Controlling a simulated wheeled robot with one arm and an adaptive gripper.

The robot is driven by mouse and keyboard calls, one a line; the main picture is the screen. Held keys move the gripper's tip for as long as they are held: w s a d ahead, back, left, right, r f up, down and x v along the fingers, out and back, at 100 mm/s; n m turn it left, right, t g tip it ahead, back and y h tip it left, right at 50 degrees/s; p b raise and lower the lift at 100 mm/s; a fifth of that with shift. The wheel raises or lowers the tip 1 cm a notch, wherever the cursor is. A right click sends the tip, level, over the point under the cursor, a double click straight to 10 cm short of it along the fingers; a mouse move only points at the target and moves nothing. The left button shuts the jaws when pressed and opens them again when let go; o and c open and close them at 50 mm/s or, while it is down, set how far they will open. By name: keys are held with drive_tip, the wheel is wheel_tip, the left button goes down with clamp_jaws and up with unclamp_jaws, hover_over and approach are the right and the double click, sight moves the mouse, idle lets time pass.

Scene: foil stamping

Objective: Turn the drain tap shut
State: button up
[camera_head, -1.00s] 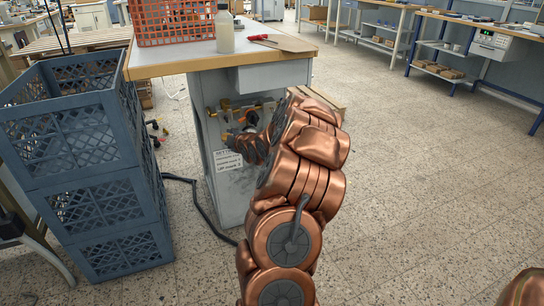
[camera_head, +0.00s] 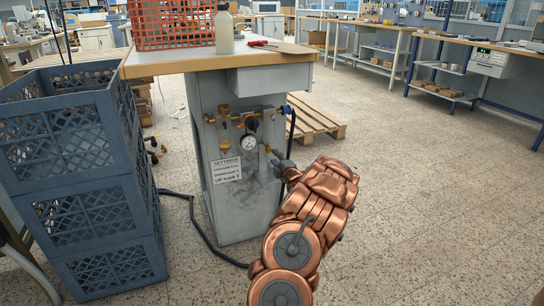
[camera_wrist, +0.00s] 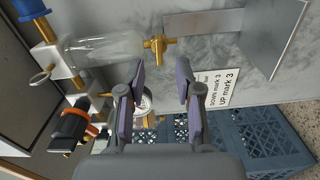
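The drain tap (camera_wrist: 157,46) is a small brass fitting with a crosspiece, at the end of a clear bowl (camera_wrist: 105,48) in the wrist view. In the head view the brass tap (camera_head: 268,148) is small beside the gauge, so its handle position is hard to tell. My gripper (camera_wrist: 160,78) is open and empty, its two purple-padded fingers apart. The tap lies just beyond the fingertips, with no visible contact. In the head view my gripper (camera_head: 274,160) is at the right of the cabinet front, close below the tap.
Metal plates (camera_wrist: 210,22) stand near the tap. Stacked blue crates (camera_head: 75,205) are at left, a pallet (camera_head: 318,120) behind. Floor at right is clear.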

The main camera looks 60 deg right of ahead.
sight(270, 150)
drive_tip(key=shift+b+x, duration=0.45)
drive_tip(key=shift+x, duration=1.7)
clamp_jaws()
